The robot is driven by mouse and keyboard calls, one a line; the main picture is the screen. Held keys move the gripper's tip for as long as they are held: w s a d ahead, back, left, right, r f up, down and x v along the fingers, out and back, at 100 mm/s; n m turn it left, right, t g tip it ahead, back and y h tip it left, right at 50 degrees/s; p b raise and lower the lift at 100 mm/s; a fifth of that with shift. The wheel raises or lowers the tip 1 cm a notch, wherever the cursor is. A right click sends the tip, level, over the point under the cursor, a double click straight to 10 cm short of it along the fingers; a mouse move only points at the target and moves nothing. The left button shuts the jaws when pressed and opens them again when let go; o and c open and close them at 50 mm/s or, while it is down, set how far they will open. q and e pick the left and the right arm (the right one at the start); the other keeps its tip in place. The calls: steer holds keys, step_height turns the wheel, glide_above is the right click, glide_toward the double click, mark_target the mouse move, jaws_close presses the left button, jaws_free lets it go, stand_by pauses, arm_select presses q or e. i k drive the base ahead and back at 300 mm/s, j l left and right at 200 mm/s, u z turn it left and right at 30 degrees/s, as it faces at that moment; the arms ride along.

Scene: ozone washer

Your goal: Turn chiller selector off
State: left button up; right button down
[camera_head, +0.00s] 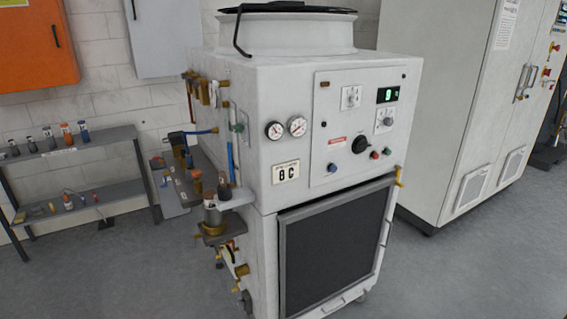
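The white chiller cabinet (262,110) stands in the middle of the view, with a control panel on its front. The panel has a selector on a light plate (350,97), a second selector on a light plate (384,121) and a larger black rotary knob (361,144). I cannot tell which of these is the chiller selector, and their settings are too small to read. A lit green display (388,95) sits at the panel's upper right. Neither of my grippers is in view.
Two round gauges (286,129) sit left of the panel. Pipes and brass valves (213,232) stick out on the cabinet's left side. A shelf with bottles (70,150) stands at left, a tall grey cabinet (450,110) at right. Grey floor (430,275) is clear in front right.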

mark_target(363, 144)
steer(key=i+l, duration=0.15)
steer(key=l, duration=0.2)
steer(key=i+l, duration=0.15)
steer(key=l, duration=0.2)
steer(key=i+l, duration=0.15)
steer(key=l, duration=0.2)
steer(key=i+l, duration=0.15)
steer(key=l, duration=0.2)
steer(key=i+l, duration=0.15)
steer(key=l, duration=0.2)
